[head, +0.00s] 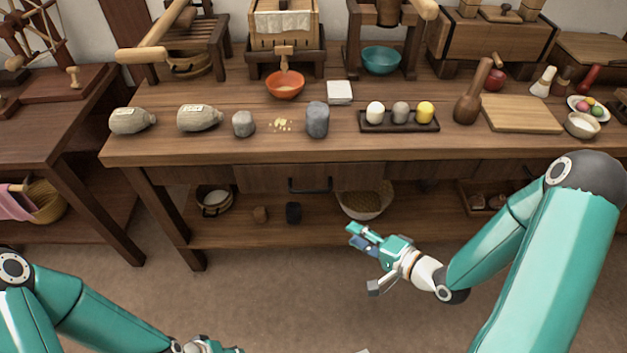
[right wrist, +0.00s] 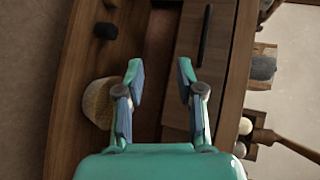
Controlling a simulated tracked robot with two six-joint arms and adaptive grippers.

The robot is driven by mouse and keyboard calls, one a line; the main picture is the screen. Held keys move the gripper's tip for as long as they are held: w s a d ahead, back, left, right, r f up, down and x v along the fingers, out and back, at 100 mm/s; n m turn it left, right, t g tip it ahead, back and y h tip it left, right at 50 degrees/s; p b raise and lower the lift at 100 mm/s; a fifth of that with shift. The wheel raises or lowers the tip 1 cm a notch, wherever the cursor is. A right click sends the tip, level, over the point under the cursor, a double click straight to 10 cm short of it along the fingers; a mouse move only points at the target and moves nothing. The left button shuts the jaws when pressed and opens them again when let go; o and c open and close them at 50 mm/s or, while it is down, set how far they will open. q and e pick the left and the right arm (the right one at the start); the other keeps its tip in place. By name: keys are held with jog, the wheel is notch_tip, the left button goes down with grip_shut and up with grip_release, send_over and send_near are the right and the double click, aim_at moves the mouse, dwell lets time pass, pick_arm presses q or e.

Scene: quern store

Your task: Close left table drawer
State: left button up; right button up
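The table (head: 230,150) has a drawer (head: 265,179) in its front, left of the table's middle, with a dark bar handle (head: 310,186). Its front seems to stand slightly forward of the apron; how far is hard to tell. The handle also shows in the right wrist view (right wrist: 205,36). My right gripper (head: 360,236) is open and empty, below and right of the handle, apart from the drawer. Its two fingers (right wrist: 160,84) are spread in the right wrist view. My left gripper (head: 210,346) is at the bottom edge, mostly cut off.
On the lower shelf stand a pale basket (head: 364,206), a dark cup (head: 293,213) and a round pot (head: 214,201). The floor before the table is clear.

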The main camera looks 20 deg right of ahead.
notch_tip(320, 180, up, 5)
jog(key=d+m+t, duration=0.1)
pick_arm(q)
notch_tip(320, 180, down, 7)
jog(key=b, duration=0.8)
jog(key=shift+f, duration=0.15)
pick_arm(e)
jog(key=y, duration=0.1)
send_near(312, 190)
jog(key=x, duration=1)
jog(key=shift+f, duration=0.35)
grip_shut()
